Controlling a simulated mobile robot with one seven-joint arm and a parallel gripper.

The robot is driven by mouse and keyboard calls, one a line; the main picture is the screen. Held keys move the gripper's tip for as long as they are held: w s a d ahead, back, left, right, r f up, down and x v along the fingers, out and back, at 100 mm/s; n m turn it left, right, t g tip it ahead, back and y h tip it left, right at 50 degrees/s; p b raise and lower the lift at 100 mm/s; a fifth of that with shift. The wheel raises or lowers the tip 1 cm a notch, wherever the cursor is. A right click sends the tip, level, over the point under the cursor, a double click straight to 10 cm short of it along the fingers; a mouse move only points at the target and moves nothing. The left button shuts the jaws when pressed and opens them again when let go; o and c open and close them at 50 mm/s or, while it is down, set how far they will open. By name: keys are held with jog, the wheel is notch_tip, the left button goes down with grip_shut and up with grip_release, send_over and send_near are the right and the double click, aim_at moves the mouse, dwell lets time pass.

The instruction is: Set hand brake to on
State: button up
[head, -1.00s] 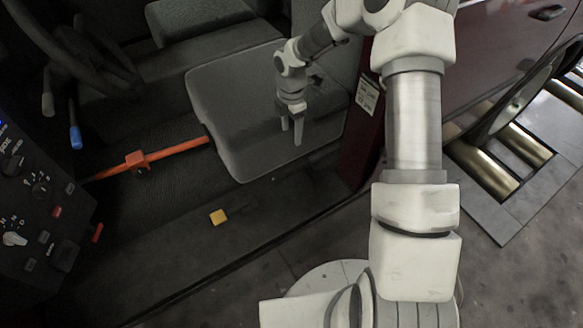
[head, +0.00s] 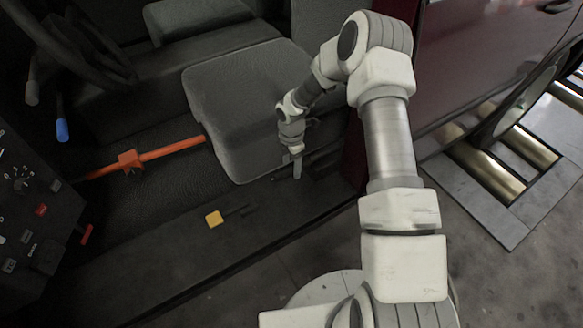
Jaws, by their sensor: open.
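No part is clearly marked as the hand brake, and I cannot tell which one it is. In the head view an orange bar (head: 172,149) with a block on it lies across the dark floor and meets the front of the grey seat (head: 228,115). A blue-tipped lever (head: 62,131) stands below the steering wheel (head: 75,35). My gripper (head: 297,172) points down by the seat's right front corner, open and apart from these parts.
A black control panel (head: 32,200) with knobs and switches fills the left edge. The dark red car body (head: 455,70) is at the right, close to my arm. Brass-coloured rollers (head: 490,172) lie in the floor.

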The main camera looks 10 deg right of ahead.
jog(key=shift+f, duration=0.2)
grip_shut()
dwell(0.3)
dwell(1.1)
